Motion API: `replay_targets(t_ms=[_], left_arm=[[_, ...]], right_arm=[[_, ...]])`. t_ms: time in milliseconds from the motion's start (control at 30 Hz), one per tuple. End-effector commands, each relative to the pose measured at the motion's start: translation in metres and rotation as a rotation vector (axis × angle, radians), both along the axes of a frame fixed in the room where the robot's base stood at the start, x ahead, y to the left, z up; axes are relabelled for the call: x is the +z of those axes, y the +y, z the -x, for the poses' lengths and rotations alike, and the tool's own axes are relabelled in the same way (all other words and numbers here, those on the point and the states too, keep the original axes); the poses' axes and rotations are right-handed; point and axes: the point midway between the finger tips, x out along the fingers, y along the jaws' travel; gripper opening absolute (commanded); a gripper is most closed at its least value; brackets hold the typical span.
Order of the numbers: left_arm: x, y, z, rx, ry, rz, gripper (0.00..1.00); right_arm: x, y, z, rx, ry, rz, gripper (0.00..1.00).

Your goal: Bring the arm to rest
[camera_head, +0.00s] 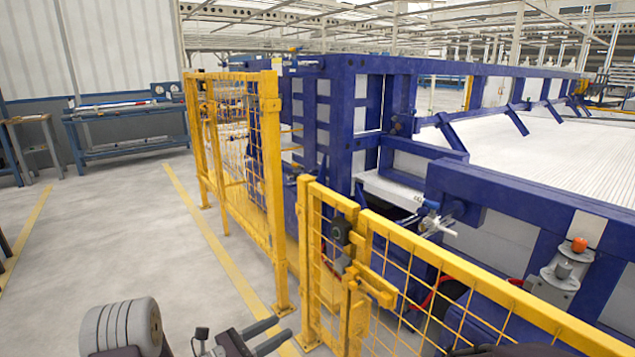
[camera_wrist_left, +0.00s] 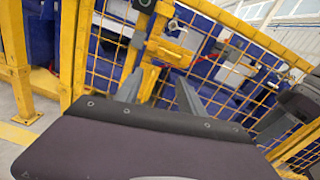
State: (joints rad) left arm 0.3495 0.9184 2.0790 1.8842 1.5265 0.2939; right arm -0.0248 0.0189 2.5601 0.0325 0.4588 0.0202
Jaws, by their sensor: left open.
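My left gripper (camera_head: 283,327) is low in the head view, just left of the yellow fence's gate post. Its two grey fingers are apart with nothing between them. In the left wrist view, the fingers of the left gripper (camera_wrist_left: 158,75) stand apart in front of the yellow mesh fence. I cannot tell whether they touch it. The rest of my left arm comes in from the bottom left. A dark part at the bottom edge of the head view may be my right arm; no right gripper shows.
A yellow mesh fence (camera_head: 437,262) runs close in front, with another fence section (camera_head: 240,150) beyond a gap. Behind it stands a blue frame (camera_head: 340,120) beside a broad whitish ribbed surface (camera_head: 560,150). A blue bench (camera_head: 130,140) is far left.

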Motion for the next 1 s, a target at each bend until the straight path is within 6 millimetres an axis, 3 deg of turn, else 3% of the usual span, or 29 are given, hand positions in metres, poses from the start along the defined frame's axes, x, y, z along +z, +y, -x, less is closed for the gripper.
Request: replay_targets(t_ms=[267,433,567,733,833,900,1000], left_arm=[[0.043,-0.032,0.002,-0.078,-0.098,-0.031,0.47],[0.073,-0.063,0.025,-0.194,-0.162,-0.073,0.47],[0.084,-0.095,0.066,-0.358,-0.199,-0.166,0.47],[0.068,-0.121,0.150,-0.667,-0.267,-0.424,0.47],[0.035,-0.108,0.214,-0.922,-0.351,-0.700,0.47],[0.007,-0.078,0.246,-1.100,-0.434,-0.922,0.47],[-0.023,-0.028,0.265,-1.304,-0.566,-1.201,0.47]], right_arm=[[0.000,0.000,0.000,0.000,0.000,0.000,0.57],[0.000,0.000,0.000,0.000,0.000,0.000,0.57],[0.000,0.000,0.000,0.000,0.000,0.000,0.57],[0.000,0.000,0.000,0.000,0.000,0.000,0.57],[0.000,0.000,0.000,0.000,0.000,0.000,0.57],[0.000,0.000,0.000,0.000,0.000,0.000,0.57],[0.000,0.000,0.000,0.000,0.000,0.000,0.57]])
